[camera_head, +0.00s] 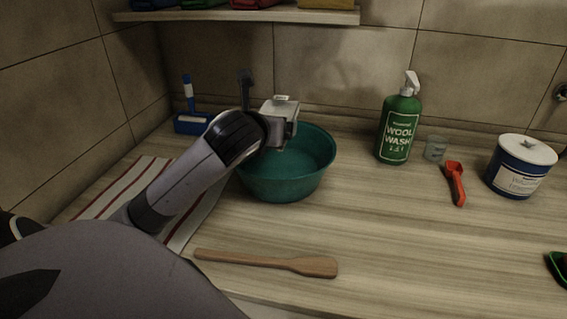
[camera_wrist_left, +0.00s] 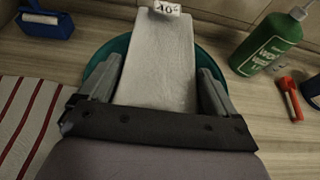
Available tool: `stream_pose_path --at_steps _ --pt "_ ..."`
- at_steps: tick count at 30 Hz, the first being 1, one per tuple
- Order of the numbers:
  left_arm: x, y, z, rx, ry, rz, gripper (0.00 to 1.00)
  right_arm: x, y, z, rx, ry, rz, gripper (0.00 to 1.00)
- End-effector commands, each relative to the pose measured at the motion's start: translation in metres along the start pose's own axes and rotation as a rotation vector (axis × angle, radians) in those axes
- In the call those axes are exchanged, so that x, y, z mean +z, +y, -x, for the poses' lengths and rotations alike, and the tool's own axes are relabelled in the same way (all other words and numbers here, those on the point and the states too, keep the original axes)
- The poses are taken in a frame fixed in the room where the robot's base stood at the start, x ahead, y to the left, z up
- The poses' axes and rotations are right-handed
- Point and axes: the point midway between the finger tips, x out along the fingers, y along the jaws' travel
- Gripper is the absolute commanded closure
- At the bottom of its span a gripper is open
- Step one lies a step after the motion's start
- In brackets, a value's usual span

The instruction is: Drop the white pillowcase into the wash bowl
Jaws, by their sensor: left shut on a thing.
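The white pillowcase (camera_wrist_left: 160,62) is a folded pale slab with a small printed tag at its far end. My left gripper (camera_wrist_left: 158,88) is shut on it, with one finger along each side. In the head view the pillowcase (camera_head: 281,106) and left gripper (camera_head: 284,128) are over the far left part of the teal wash bowl (camera_head: 285,187). The bowl's rim (camera_wrist_left: 118,45) shows behind the pillowcase in the left wrist view. The visible bowl inside looks empty; part is hidden by my arm. My right gripper is not in view.
A striped towel (camera_head: 119,187) lies left of the bowl and a wooden paddle (camera_head: 268,262) in front. A green wool wash bottle (camera_head: 399,128), clear cup (camera_head: 435,148), red scoop (camera_head: 456,184) and blue-white tub (camera_head: 520,167) stand right. A blue-handled brush (camera_head: 190,121) is behind left; a shelf (camera_head: 235,16) is above.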

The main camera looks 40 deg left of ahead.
Motion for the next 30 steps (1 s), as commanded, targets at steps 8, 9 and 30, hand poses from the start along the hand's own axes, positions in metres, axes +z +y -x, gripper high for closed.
stream_pose_path --at_steps 8,9,30 --pt "-0.01 0.0 -0.004 0.0 -0.004 0.001 0.48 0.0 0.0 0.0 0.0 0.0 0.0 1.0" --pt "-0.01 0.0 -0.004 0.0 -0.004 0.001 0.48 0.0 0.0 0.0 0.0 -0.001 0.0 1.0" --pt "-0.011 0.0 0.021 -0.001 -0.005 -0.003 0.0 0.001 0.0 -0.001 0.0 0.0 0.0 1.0"
